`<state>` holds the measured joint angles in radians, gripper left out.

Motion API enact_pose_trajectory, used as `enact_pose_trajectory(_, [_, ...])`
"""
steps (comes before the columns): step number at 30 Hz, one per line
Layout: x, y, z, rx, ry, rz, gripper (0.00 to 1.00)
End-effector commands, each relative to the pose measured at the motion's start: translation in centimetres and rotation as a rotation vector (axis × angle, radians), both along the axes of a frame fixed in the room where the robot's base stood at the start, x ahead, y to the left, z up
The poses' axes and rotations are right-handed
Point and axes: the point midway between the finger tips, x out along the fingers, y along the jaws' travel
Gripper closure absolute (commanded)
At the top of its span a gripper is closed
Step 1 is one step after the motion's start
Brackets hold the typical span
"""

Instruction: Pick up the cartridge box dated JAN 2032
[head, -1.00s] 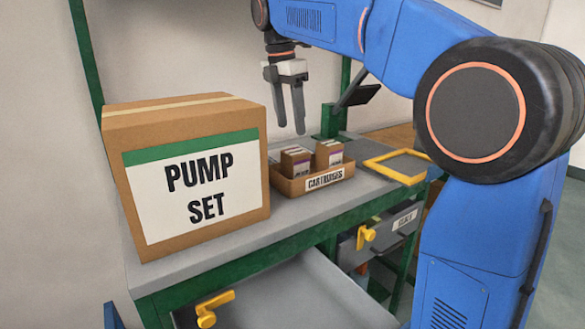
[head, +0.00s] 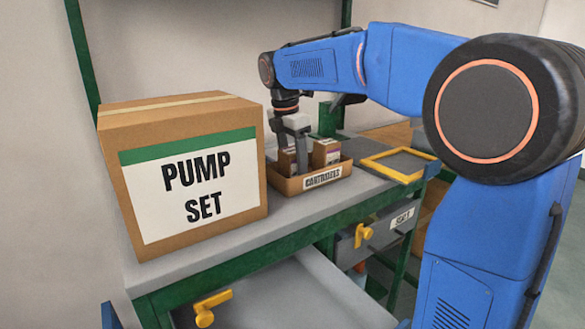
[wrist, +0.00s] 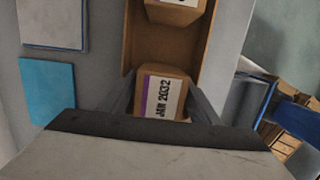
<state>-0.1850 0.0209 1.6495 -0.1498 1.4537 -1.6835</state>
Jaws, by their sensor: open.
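The cartridge box dated JAN 2032 (wrist: 161,95) is a small brown carton with a white label and a purple stripe. It stands in the tray marked CARTRIDGES (head: 323,179). My gripper (wrist: 165,98) is open, with one finger on each side of this box in the wrist view. I cannot tell whether the fingers touch it. In the head view my gripper (head: 294,158) points down into the left part of the tray and partly hides the box (head: 286,162). A second cartridge box (head: 327,152) stands to the right in the tray; its date is cut off in the wrist view.
A large PUMP SET carton (head: 190,170) stands on the bench left of the tray. A yellow frame (head: 400,165) lies to the right. An open drawer (head: 300,295) is below. In the wrist view, a blue flat item (wrist: 48,90) lies left of the tray.

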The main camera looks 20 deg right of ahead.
Motion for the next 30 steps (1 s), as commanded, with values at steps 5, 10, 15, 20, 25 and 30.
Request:
enact_pose_trajectory(5, [0.0,-0.2,-1.4,0.0,0.0,0.0,0.44])
enact_pose_trajectory(10, [0.1,-0.2,-1.6,0.0,0.0,0.0,0.44])
enact_pose_trajectory(15, [0.1,-0.2,-1.6,0.0,-0.001,0.0,0.65])
enact_pose_trajectory(20, [0.1,-0.2,-1.5,0.0,-0.001,0.0,0.79])
enact_pose_trajectory(25, [0.1,-0.2,-1.4,0.0,-0.001,0.0,0.79])
enact_pose_trajectory(30, [0.1,-0.2,0.0,0.001,-0.003,0.0,0.79])
